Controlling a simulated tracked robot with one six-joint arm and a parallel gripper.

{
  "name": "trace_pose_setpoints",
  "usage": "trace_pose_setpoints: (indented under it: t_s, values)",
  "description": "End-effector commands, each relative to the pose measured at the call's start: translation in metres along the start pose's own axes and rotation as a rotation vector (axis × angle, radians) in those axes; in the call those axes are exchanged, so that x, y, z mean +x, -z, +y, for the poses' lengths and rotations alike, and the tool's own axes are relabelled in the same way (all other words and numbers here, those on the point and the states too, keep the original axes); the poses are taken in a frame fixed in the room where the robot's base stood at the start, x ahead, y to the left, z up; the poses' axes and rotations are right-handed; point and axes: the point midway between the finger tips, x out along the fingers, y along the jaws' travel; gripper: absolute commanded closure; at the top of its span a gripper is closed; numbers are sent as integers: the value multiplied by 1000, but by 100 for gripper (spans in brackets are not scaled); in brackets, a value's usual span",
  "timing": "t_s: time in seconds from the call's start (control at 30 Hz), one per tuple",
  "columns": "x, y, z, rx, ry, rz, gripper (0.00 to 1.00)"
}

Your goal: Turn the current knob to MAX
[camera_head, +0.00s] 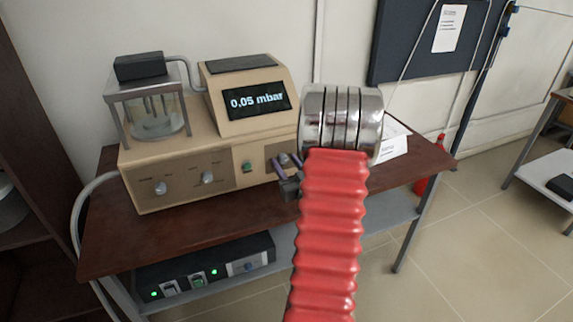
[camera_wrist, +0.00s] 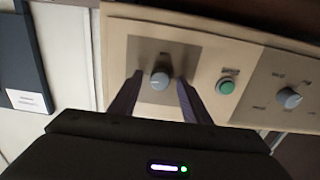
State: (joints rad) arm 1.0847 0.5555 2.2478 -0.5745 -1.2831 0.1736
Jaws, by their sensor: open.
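A grey knob (camera_wrist: 159,79) sits on a darker square panel at one end of the beige machine's front. In the wrist view it shows between the two fingers of my open gripper (camera_wrist: 160,77). The fingers lie on either side of it; I cannot tell whether they touch it. A pale mark shows on the knob, but its label is too blurred to read. In the head view my gripper (camera_head: 286,160) is at the right end of the machine front, its purple fingers partly hiding this knob.
The beige machine (camera_head: 230,148) stands on a dark red table (camera_head: 105,235) and its display reads 0.05 mbar. A green button (camera_wrist: 227,87) and another grey knob (camera_wrist: 289,98) are beside the knob. A glass chamber (camera_head: 155,115) stands at the left. A black power unit (camera_head: 205,267) lies below.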

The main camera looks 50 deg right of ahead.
Motion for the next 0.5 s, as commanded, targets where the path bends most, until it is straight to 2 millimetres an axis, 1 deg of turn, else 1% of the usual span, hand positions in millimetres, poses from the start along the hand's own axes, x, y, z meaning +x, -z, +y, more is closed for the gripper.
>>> trace_pose_setpoints:
  t_s: [0.07, 0.5]
  values:
    - [0, 0, 0, 0, 0, 0, 57]
    - [0, 0, 0, 0, 0, 0, 88]
